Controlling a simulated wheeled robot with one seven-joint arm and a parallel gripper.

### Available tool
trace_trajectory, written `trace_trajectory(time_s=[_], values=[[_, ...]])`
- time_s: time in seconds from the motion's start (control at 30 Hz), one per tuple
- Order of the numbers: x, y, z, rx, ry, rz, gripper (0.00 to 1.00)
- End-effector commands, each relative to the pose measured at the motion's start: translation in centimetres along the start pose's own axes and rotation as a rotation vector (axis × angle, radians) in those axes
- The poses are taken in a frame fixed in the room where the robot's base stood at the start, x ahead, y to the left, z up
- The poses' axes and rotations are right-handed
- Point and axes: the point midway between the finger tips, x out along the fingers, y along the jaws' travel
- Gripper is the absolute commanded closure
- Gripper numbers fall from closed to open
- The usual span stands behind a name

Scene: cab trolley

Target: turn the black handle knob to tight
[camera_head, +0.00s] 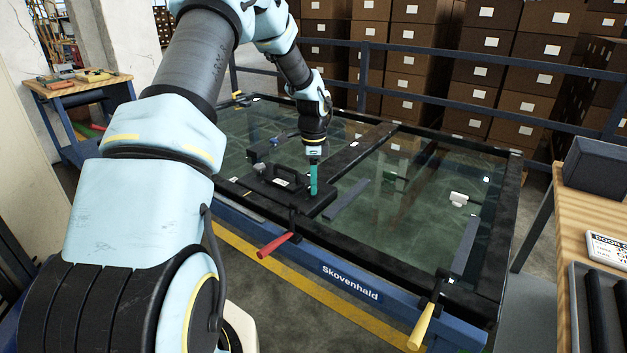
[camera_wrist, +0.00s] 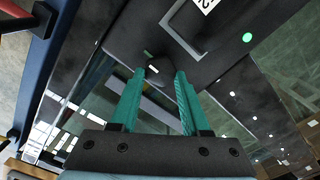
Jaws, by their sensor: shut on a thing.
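The black handle knob (camera_wrist: 158,66) shows in the wrist view as a small dark shape with a pale mark, between the tips of my teal fingers. My gripper (camera_wrist: 161,76) is shut on it, with a finger on either side. In the head view my gripper (camera_head: 313,192) points straight down at the black handle assembly (camera_head: 283,178), at the right end of its housing. The fingers hide the knob there, and I cannot read its turn position. The handle's dark housing (camera_wrist: 150,25) also fills the top middle of the wrist view.
The handle sits on a black-framed glass door (camera_head: 430,205) lying flat on a blue trolley (camera_head: 350,283). A red lever (camera_head: 275,245) and a yellow lever (camera_head: 421,325) stick out at the near edge. A wooden bench (camera_head: 600,215) stands at the right. Blue rails (camera_head: 450,67) run behind.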

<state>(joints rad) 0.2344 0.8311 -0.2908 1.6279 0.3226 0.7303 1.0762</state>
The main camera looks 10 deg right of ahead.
Motion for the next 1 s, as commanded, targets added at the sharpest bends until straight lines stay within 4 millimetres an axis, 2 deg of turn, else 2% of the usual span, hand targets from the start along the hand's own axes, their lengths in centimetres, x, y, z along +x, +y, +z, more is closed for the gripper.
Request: trace_trajectory(time_s=[0.5,0.53,0.8,1.0], values=[[0.00,0.00,0.05,0.020,-0.001,0.000,1.00],[0.00,0.00,0.05,0.020,-0.001,0.000,0.51],[0.00,0.00,0.04,0.019,-0.001,0.000,0.23],[-0.02,-0.01,0.02,0.018,0.000,0.000,0.23]])
